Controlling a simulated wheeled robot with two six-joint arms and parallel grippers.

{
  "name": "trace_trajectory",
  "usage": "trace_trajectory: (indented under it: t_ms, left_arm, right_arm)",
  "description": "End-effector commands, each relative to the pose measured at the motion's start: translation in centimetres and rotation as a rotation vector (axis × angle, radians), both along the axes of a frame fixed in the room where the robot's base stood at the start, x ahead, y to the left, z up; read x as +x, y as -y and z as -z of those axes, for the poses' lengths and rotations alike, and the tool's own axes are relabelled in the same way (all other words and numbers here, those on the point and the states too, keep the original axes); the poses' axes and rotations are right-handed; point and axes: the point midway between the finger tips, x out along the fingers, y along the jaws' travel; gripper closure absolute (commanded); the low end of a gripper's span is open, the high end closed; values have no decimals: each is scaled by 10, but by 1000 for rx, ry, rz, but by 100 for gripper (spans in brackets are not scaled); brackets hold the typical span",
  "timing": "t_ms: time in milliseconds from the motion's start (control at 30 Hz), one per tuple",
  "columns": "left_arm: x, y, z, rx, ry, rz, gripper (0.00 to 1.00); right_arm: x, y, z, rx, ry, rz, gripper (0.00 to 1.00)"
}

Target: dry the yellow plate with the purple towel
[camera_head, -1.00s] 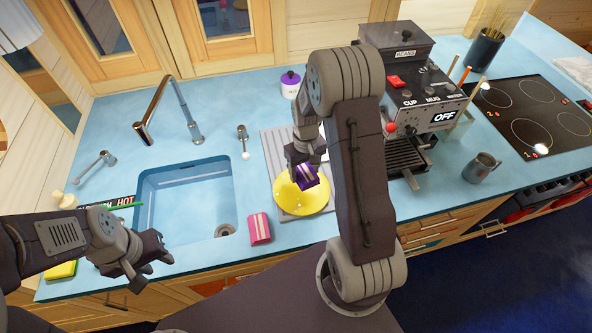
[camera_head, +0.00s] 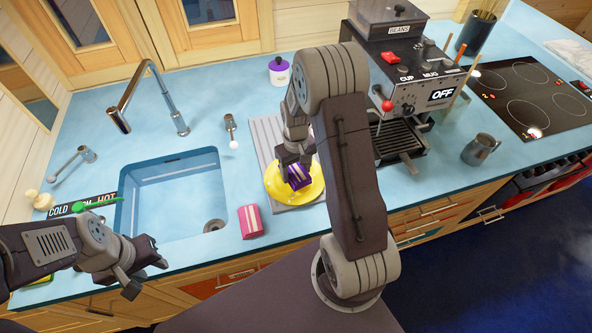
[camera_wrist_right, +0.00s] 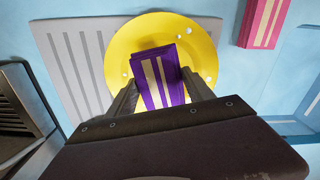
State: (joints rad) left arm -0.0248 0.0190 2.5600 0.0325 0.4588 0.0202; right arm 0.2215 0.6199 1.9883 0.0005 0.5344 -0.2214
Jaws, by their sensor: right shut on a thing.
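The yellow plate (camera_head: 277,184) lies on the grey ribbed drainboard right of the sink; it fills the upper middle of the right wrist view (camera_wrist_right: 120,45). Small white spots, like drops, show on the plate in the wrist view. My right gripper (camera_head: 298,166) is shut on the purple towel (camera_wrist_right: 158,75), a folded block with pale stripes. The towel is over the plate's middle in the head view (camera_head: 299,178); I cannot tell whether it presses on the plate. My left gripper (camera_head: 145,273) looks open and empty, in front of the sink's near left corner.
A pink striped folded towel (camera_head: 250,221) stands left of the plate, near the sink (camera_head: 170,195). The coffee machine (camera_head: 405,85) is close on the right, with a metal jug (camera_head: 480,149) beyond.

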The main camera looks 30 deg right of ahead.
Motion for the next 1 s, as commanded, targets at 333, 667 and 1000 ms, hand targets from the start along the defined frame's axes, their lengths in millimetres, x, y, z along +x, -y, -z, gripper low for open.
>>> trace_trajectory:
  t_ms: [333,667,1000]
  left_arm:
    - [0,0,0,0,0,0,63]
    - [0,0,5,0,0,0,63]
    - [0,0,9,0,0,0,63]
  right_arm:
    - [0,0,0,0,0,0,72]
    - [0,0,7,0,0,0,72]
    - [0,0,13,0,-1,0,72]
